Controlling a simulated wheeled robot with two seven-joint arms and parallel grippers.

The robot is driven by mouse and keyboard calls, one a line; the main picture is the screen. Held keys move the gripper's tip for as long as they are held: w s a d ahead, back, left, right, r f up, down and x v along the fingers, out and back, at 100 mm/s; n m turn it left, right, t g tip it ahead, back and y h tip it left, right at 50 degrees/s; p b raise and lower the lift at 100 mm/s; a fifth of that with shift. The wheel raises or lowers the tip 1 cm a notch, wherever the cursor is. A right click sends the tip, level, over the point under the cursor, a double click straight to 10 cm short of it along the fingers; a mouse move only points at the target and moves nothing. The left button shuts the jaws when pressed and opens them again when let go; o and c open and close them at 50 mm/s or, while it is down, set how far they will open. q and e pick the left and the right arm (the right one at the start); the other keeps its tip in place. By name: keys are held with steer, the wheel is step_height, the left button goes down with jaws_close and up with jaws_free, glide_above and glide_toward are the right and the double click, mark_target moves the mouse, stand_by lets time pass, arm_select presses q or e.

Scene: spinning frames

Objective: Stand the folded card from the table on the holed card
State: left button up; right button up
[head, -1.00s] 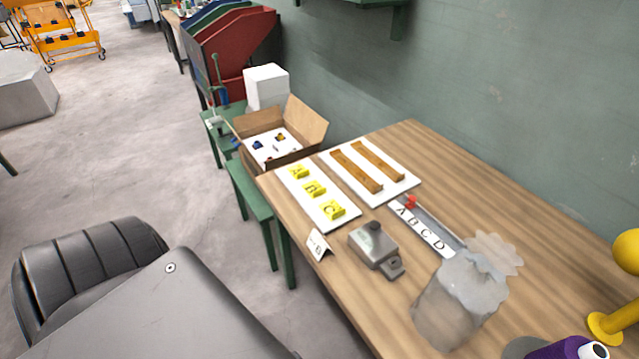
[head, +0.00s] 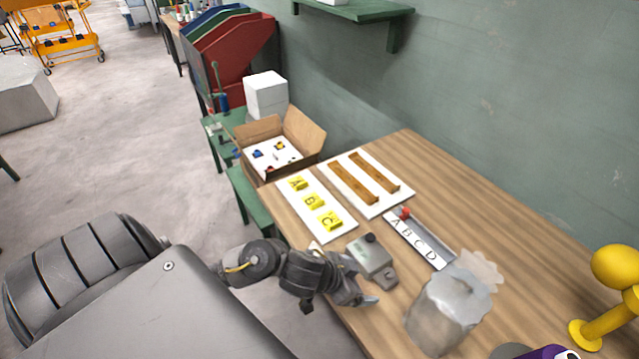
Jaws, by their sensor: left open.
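My left gripper (head: 366,299) is over the table's near edge, just in front of the small grey box with a black knob (head: 372,258). It is open. The small white folded card that stood at the near edge in the earlier picture is now hidden, at least mostly, by my left wrist and gripper. I cannot tell whether the fingers touch it. A white card (head: 288,155) with small coloured pieces lies in the open cardboard box (head: 262,130). I cannot tell for sure whether it is the holed card. My right gripper is not in view.
On the wooden table (head: 500,240) are a white board with yellow letters (head: 324,235), a board with two wooden strips (head: 372,210), a lettered rail (head: 413,238) and a translucent container (head: 440,310). A yellow stand (head: 585,335) is at right.

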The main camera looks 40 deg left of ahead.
arm_select(q)
steer(key=a+r+m+g, duration=0.1)
steer(key=a+r, duration=0.1)
steer(key=a, duration=0.2)
steer(key=n+g+y, duration=0.2)
steer(key=g+y, duration=0.1)
glide_toward(318, 250)
steer(key=shift+h, duration=0.3)
steer(key=x, duration=0.2)
steer(key=s+b+x, duration=0.1)
steer(key=x, duration=0.1)
steer(key=shift+w+f, duration=0.15)
steer(key=shift+f, duration=0.25)
steer(key=shift+w+a+b+x, duration=0.15)
steer(key=shift+b+x, duration=0.25)
steer(key=shift+x, duration=1.15)
steer(key=shift+w+a+b+x, duration=0.15)
steer(key=shift+b+x, duration=0.25)
steer(key=shift+x, duration=1.15)
steer(key=shift+d+r, duration=0.1)
steer(key=shift+c, duration=0.4)
steer(key=c, duration=1)
steer(key=shift+c, duration=0.2)
